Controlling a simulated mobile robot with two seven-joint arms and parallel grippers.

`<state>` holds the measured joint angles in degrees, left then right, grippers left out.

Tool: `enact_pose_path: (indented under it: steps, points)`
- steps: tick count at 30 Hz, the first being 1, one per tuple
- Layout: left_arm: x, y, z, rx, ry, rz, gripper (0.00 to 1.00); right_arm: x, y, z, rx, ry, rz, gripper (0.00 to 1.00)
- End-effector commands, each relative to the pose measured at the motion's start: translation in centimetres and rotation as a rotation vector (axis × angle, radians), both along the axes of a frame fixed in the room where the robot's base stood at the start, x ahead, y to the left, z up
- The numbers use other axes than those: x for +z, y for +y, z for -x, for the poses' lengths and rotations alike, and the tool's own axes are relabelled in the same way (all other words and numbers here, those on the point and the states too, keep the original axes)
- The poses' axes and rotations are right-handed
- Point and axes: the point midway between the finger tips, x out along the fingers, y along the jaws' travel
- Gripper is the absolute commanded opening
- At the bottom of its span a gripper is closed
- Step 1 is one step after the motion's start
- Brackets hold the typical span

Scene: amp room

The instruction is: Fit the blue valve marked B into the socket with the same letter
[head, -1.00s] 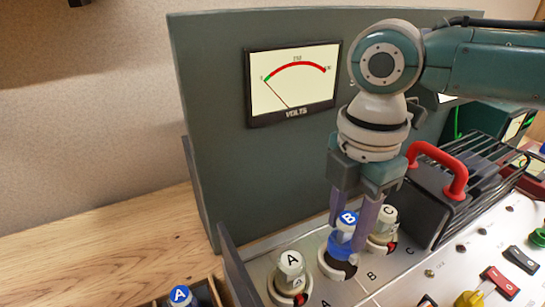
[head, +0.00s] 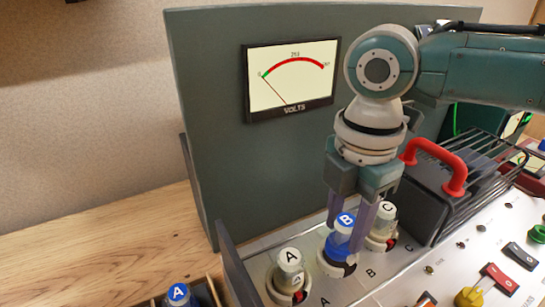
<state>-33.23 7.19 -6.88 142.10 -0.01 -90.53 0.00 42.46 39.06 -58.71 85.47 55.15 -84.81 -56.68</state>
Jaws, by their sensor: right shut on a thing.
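The blue valve marked B (head: 340,245) is upright between the fingers of my right gripper (head: 348,232), which is shut on it. Its base meets the dark socket ring (head: 336,268) in the middle of the panel row, by the printed B. I cannot tell whether it is fully seated, as the fingers hide part of it. My left gripper is out of view.
Pale valves marked A (head: 289,262) and C (head: 383,220) stand in the sockets on either side. A blue valve A (head: 178,294) is in a wooden box at the bottom left. A red handle (head: 440,163) and a meter panel (head: 210,120) stand close by.

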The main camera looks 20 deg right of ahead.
Motion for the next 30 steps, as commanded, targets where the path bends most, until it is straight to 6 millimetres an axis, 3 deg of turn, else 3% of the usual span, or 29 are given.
enact_pose_path:
  steps: [30]
  points:
    - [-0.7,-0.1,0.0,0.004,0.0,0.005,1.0,-1.6,0.0,0.0,0.0,0.0,0.001,0.0]
